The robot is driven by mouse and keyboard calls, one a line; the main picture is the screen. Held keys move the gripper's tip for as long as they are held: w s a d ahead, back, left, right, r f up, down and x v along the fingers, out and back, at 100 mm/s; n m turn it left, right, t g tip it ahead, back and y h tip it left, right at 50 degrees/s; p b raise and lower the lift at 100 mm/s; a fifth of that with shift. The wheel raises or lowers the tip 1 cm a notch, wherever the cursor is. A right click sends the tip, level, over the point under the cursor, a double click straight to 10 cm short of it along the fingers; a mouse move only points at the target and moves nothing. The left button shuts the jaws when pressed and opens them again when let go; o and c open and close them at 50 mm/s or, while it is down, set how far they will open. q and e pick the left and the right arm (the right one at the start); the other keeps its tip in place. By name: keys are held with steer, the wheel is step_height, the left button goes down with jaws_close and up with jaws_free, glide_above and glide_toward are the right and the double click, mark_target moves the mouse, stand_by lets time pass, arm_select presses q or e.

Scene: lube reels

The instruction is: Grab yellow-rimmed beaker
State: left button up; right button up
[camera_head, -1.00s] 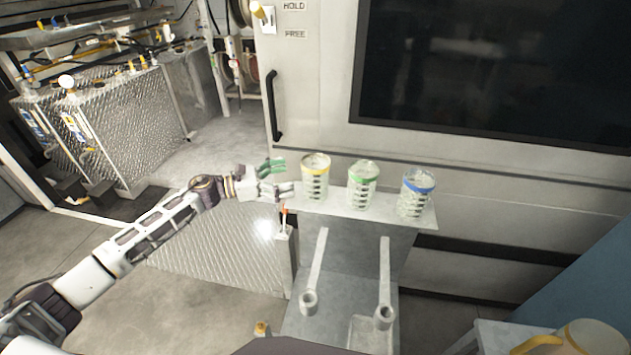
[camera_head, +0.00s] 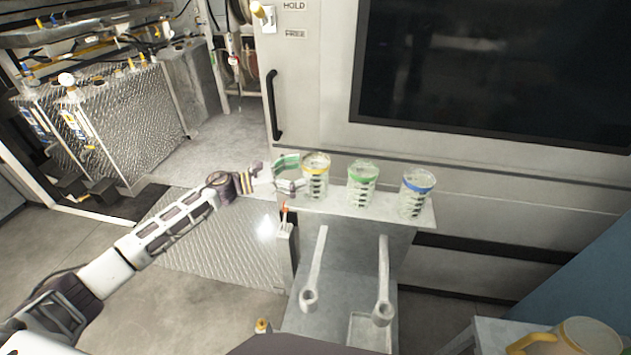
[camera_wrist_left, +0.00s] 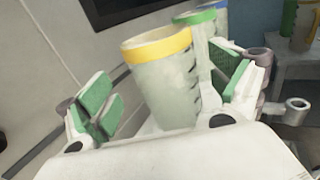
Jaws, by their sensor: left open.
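The yellow-rimmed beaker (camera_head: 316,178) stands upright at the left end of a narrow metal shelf (camera_head: 388,212). In the left wrist view the yellow-rimmed beaker (camera_wrist_left: 160,82) stands between the spread green finger pads. My left gripper (camera_head: 289,173) is open at the left side of this beaker, its fingers pointing toward it. In the left wrist view the left gripper (camera_wrist_left: 168,95) has a visible gap between the left pads and the beaker; the right pad is nearer. Contact cannot be told. My right gripper is not in view.
A green-rimmed beaker (camera_head: 362,184) and a blue-rimmed beaker (camera_head: 416,192) stand to the right on the same shelf. A white cabinet wall with a black door handle (camera_head: 273,106) rises behind it. A yellow-handled mug (camera_head: 580,338) sits at the lower right.

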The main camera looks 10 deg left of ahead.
mark_target(315, 170)
arm_select(q)
steer(key=shift+w+d+r+p, duration=0.15)
steer(key=shift+w+d+p, duration=0.1)
steer(key=shift+d, duration=0.2)
steer(key=shift+w+d+r+p, duration=0.1)
steer(key=shift+d+p, duration=0.1)
steer(key=shift+d, duration=0.3)
steer(key=shift+w+d+r+p, duration=0.15)
steer(key=shift+w+d+p, duration=0.1)
steer(key=shift+d, duration=0.2)
steer(key=shift+x, duration=0.85)
steer(key=shift+f, duration=0.15)
steer(key=c, duration=1.1)
steer(key=shift+c, duration=0.2)
